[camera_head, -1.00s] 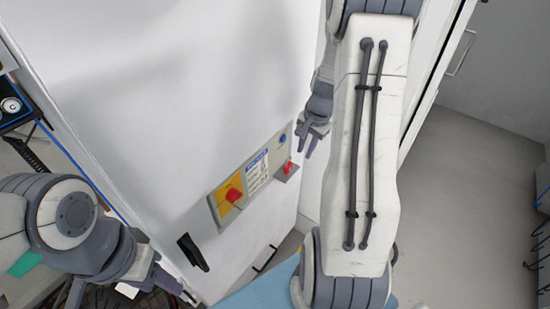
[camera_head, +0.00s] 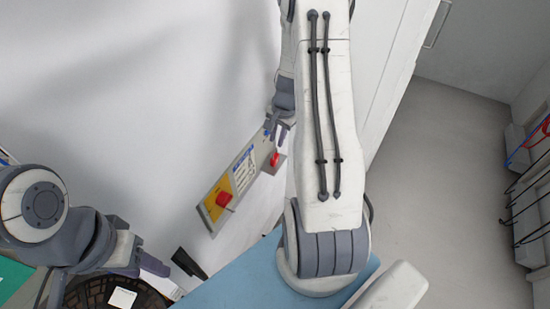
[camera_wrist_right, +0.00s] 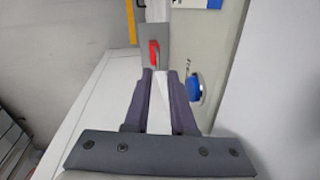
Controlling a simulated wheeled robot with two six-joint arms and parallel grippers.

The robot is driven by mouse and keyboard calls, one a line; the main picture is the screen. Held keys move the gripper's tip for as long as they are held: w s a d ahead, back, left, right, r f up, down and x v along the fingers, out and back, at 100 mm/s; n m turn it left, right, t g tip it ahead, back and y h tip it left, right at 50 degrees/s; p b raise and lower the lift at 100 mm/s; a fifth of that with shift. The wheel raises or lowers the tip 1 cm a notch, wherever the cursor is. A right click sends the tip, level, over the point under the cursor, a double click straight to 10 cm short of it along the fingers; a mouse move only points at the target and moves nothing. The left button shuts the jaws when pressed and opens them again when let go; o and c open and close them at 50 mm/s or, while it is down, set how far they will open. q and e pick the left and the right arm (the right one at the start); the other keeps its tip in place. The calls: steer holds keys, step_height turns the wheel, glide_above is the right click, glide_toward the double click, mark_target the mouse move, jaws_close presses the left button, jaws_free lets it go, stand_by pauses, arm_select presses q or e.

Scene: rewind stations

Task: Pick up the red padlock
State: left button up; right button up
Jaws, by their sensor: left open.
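The small red padlock (camera_head: 274,159) hangs on a grey plate at the right end of the switch panel (camera_head: 213,224). It also shows in the right wrist view (camera_wrist_right: 154,53), just beyond the fingertips. My right gripper (camera_head: 283,136) is just above the padlock in the head view, apart from it. In the right wrist view, my right gripper (camera_wrist_right: 160,74) has its fingers apart with nothing held between them. My left gripper (camera_head: 153,267) is open at the lower left, far from the padlock.
A red rotary switch (camera_head: 223,200) sits on the panel's yellow part. A blue button (camera_wrist_right: 194,88) is close beside the right finger in the wrist view. The white cabinet wall (camera_head: 150,90) stands behind the panel. Grey floor (camera_head: 440,190) is open at the right.

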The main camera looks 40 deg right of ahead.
mark_target(276, 157)
steer(key=f, duration=0.4)
steer(key=shift+w+a, duration=0.1)
steer(key=shift+w, duration=0.1)
jaws_close()
stand_by(1.2)
